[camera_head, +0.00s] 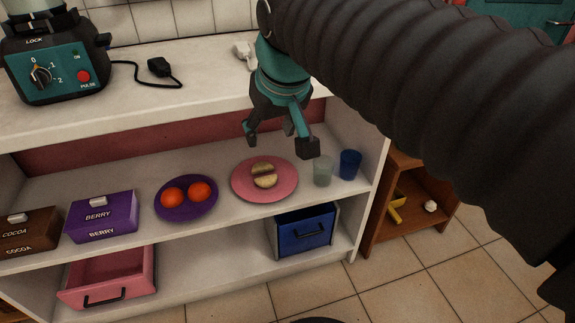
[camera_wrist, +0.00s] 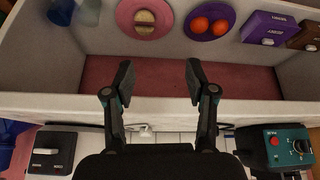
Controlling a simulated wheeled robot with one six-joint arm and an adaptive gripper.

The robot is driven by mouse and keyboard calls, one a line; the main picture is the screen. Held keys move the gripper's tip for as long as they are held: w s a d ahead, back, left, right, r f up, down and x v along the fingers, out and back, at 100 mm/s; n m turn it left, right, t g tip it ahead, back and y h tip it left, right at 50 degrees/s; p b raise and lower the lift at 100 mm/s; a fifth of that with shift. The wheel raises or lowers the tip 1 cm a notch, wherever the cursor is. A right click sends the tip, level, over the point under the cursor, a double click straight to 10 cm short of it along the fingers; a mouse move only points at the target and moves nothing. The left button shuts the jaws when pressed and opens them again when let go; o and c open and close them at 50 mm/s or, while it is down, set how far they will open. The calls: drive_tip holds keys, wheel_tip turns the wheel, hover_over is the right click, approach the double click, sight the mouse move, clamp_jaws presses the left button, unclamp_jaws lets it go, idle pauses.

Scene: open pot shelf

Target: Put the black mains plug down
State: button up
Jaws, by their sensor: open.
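The black mains plug (camera_head: 160,67) lies on the white counter (camera_head: 205,82) at the back, right of the teal blender (camera_head: 60,72). Its black cord runs left to the blender. My gripper (camera_head: 279,138) is open and empty, pointing down in front of the counter's front edge, right of the plug and apart from it. In the wrist view the open fingers (camera_wrist: 159,82) have nothing between them. I cannot clearly make out the plug there.
The shelf below holds a pink plate (camera_head: 245,193) with cut food, a purple plate (camera_head: 186,214) with two orange fruits, two cups and labelled boxes. A white object (camera_head: 244,52) lies on the counter behind my gripper. Bare counter lies between it and the plug.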

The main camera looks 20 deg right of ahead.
drive_tip(key=s+d+f+m, duration=0.1)
drive_tip(key=s+d+f, duration=0.1)
drive_tip(key=s+f, duration=0.7)
wheel_tip(320, 180, down, 4)
drive_tip(key=shift+s+d+r, duration=0.25)
drive_tip(key=shift+d, duration=0.1)
